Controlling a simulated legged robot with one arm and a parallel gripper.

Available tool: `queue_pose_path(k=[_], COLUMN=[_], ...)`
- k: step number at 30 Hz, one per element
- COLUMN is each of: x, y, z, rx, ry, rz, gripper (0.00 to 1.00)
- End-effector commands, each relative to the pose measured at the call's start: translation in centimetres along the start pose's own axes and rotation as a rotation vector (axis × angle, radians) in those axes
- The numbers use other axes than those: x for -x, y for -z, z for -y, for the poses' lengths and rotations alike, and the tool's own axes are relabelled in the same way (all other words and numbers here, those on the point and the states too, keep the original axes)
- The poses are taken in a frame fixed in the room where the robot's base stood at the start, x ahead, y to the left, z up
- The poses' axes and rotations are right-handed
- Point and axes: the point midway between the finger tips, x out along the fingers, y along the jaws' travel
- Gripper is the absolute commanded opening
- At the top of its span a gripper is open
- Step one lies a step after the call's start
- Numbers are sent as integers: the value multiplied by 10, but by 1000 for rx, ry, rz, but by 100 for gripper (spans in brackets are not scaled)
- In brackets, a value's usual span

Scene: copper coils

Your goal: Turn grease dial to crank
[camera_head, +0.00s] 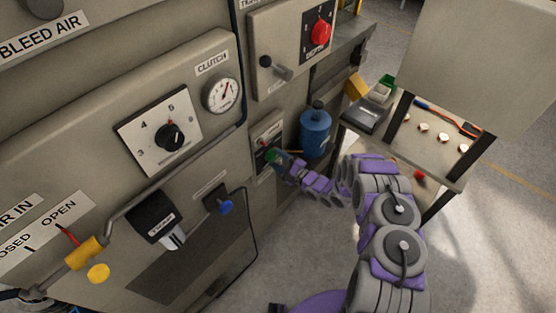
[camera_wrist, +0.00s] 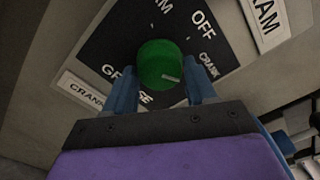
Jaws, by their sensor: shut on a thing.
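The green round dial (camera_wrist: 160,60) sits on a black plate (camera_wrist: 105,45) in the wrist view. Labels around it include OFF at the upper right, CRANK at the right and a partly covered GREASE at the lower left. A pale mark lies on the dial's lower right part; it does not clearly line up with a label. My gripper (camera_wrist: 161,80) is shut on the dial, with one blue finger on each side. In the head view my gripper (camera_head: 278,158) is at the small low panel (camera_head: 262,132), and the green dial (camera_head: 271,155) is partly hidden.
A blue bottle (camera_head: 315,130) stands right of the panel, close to my arm. A cart (camera_head: 450,172) with tools and small parts is at the right. The CLUTCH panel (camera_head: 205,105) with a dial and gauge is at the left. Open floor lies below.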

Motion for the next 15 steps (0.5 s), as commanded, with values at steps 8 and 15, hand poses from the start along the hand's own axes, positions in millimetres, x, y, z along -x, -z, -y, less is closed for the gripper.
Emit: queue_pose_path(k=[8, 15], x=[1, 1], y=[1, -2], z=[-2, -1], rx=[-3, 0], ry=[-4, -2], rz=[-5, -1], gripper=[63, 81])
